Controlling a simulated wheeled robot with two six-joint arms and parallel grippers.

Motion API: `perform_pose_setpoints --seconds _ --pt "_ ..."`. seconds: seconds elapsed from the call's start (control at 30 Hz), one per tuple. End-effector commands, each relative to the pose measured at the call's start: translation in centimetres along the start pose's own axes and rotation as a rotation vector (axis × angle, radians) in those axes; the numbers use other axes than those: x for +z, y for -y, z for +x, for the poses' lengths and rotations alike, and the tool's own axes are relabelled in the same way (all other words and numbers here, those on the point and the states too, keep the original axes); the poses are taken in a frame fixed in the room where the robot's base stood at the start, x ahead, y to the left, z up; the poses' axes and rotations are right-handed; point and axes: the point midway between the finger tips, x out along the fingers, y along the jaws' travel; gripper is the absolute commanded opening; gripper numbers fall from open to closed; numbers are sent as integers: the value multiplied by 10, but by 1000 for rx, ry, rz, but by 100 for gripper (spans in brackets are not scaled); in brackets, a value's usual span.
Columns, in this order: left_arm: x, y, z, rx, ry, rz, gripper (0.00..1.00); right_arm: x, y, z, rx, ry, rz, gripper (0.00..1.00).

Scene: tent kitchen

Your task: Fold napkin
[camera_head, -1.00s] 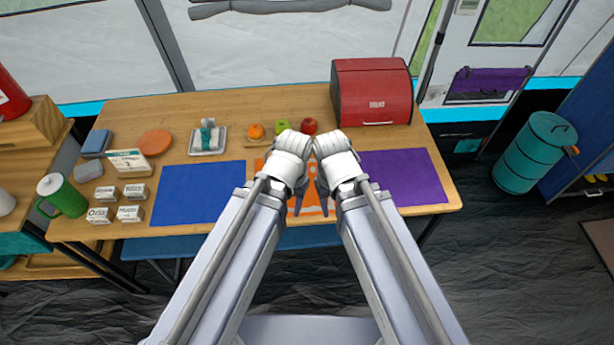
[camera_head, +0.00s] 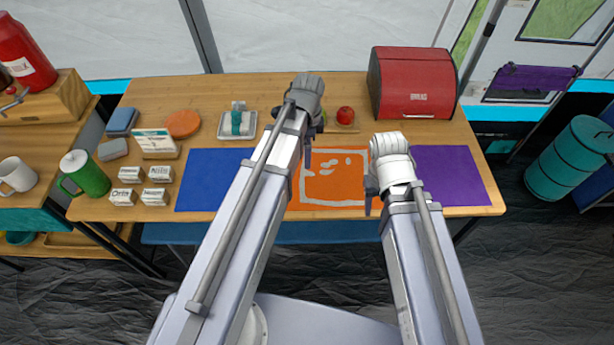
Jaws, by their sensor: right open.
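An orange cloth with a pale line pattern (camera_head: 337,181) lies flat on the wooden table, between a blue mat (camera_head: 211,182) and a purple mat (camera_head: 455,178). I cannot tell whether it is a napkin alone or a napkin on a mat. My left gripper (camera_head: 308,158) is over the cloth's left edge, mostly hidden by its arm; its jaws cannot be made out. My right gripper (camera_head: 370,192) is open at the cloth's right side, its fingers partly hidden by the wrist. No cloth is seen lifted.
A red bread box (camera_head: 413,84) stands at the back right. A red apple (camera_head: 345,115) and a tray with a teal-banded bundle (camera_head: 237,124) are behind the mats. Small boxes (camera_head: 130,174) and a green mug (camera_head: 86,173) stand at the left. The table's front edge is free.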

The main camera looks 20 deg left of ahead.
Motion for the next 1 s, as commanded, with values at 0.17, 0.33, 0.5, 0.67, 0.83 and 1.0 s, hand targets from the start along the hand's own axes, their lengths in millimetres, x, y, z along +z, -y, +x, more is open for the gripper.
perform_pose_setpoints --seconds 0.17,0.33,0.5,0.67,0.83,1.0 --pt "3 5 1 -1 -4 38 100 0 0 1 0 0 0 50" --pt "3 5 4 -1 -4 37 100 0 0 4 0 0 0 50" --pt "3 4 16 -1 -3 36 100 -1 2 16 0 0 0 50" --pt "3 4 34 -1 -3 36 100 -2 3 34 0 0 0 50" --pt "3 5 59 -1 -3 36 100 -3 6 58 0 0 0 50" --pt "3 5 83 -1 -3 36 100 -5 8 82 0 0 -1 50"
